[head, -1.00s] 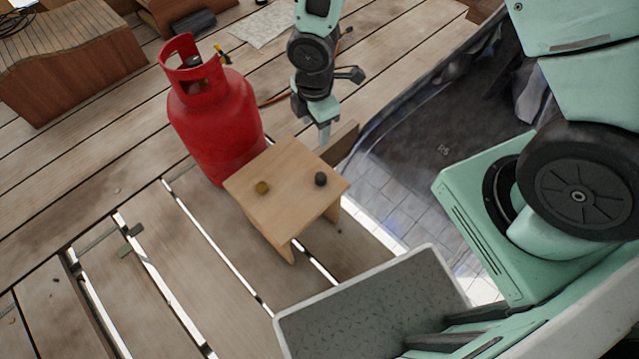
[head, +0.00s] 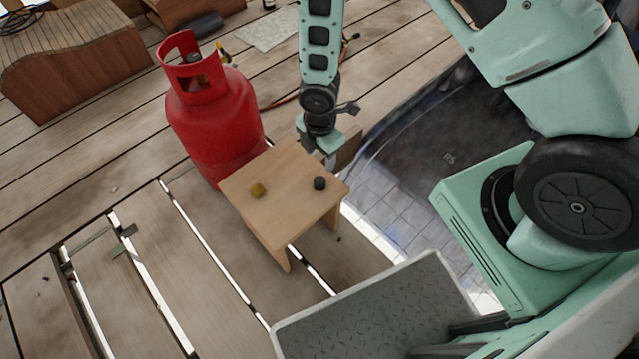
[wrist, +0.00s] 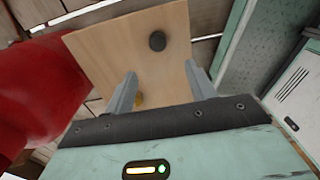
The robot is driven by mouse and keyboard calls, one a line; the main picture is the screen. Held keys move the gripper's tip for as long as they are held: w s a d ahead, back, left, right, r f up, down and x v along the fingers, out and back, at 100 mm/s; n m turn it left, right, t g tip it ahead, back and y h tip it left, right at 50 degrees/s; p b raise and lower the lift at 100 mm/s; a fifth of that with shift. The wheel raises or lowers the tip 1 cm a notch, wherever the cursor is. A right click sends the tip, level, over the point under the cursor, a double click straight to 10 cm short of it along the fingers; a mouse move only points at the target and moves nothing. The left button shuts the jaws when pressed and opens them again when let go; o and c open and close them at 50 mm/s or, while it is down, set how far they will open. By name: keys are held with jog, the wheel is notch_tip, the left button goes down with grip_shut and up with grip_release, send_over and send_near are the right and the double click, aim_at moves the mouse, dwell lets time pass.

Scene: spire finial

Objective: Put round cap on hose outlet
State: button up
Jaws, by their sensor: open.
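A small black round cap (head: 320,183) stands on a small wooden table near its right edge. It also shows in the wrist view (wrist: 157,41), beyond and between the fingertips. A small brass-coloured piece (head: 257,191) sits on the same table to its left; in the wrist view it is partly hidden by a finger (wrist: 139,100). My gripper (head: 331,161) is open and empty at the table's far right edge, close to the black cap; its spread fingers also show in the wrist view (wrist: 160,82). I cannot clearly make out which part is the hose outlet.
The wooden table (head: 283,215) stands beside a red gas cylinder (head: 215,125). A yellow fitting (head: 222,57) shows by its collar. A thin reddish hose (head: 284,97) lies on the planks behind. A grey textured platform (head: 375,312) is in front. The deck has open gaps at lower left.

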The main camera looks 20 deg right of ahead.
jog(key=b, duration=0.2)
send_over(320, 180)
jog(key=f, duration=0.7)
jog(key=shift+s+a+f, duration=0.1)
jog(key=shift+s+f, duration=0.1)
jog(key=shift+f, duration=0.15)
jog(key=f, duration=0.1)
jog(key=f+b, duration=0.1)
jog(key=f, duration=0.1)
jog(key=f+b, duration=0.1)
jog(key=f, duration=0.1)
jog(key=shift+w+f, duration=0.15)
jog(key=shift+w, duration=0.1)
jog(key=c, duration=1)
